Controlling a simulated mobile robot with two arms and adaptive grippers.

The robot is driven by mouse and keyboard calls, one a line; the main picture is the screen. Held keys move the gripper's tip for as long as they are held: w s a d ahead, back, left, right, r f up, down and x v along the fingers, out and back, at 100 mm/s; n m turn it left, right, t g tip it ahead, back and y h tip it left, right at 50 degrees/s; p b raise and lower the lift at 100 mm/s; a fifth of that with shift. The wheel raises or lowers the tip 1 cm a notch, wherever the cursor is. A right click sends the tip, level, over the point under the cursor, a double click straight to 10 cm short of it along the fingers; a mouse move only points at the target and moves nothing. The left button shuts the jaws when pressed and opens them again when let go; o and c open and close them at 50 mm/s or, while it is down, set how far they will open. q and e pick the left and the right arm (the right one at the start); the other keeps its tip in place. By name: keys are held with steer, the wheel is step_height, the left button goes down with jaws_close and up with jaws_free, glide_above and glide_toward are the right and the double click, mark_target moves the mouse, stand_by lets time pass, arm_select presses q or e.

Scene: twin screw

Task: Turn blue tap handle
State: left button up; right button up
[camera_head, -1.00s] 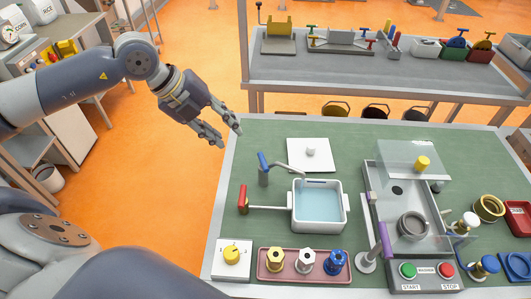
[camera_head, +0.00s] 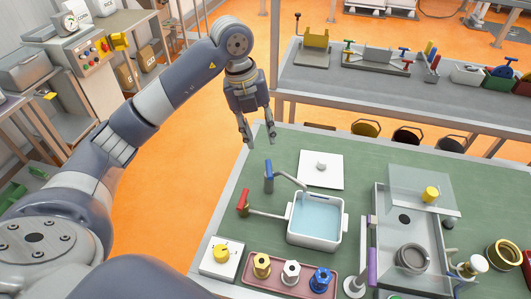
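The tap with the blue handle (camera_head: 268,168) stands on the green table at the back left of a white basin (camera_head: 315,241) of pale blue water. Its grey spout reaches right toward the basin. A second tap with a red handle (camera_head: 243,202) is in front and to the left, with its pipe running to the basin. My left gripper (camera_head: 259,139) is open and empty, fingers pointing down, above the table's back left edge. It is just behind the blue handle and apart from it in the picture. My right gripper is not in view.
A white plate with a knob (camera_head: 321,169) lies right of the blue tap. A pink tray (camera_head: 292,276) with several coloured fittings and a yellow-knob box (camera_head: 221,258) are in front. A clear-covered machine (camera_head: 411,236) stands right. Orange floor lies left of the table.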

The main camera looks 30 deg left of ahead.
mark_target(267, 159)
arm_select(q)
steer(key=f, duration=0.2)
steer(key=d+f+p, duration=0.1)
steer(key=f, duration=0.4)
steer(key=shift+w+d+p, duration=0.2)
steer(key=shift+w+p, duration=0.15)
steer(key=shift+w, duration=0.05)
steer(key=shift+f, duration=0.65)
jaws_close()
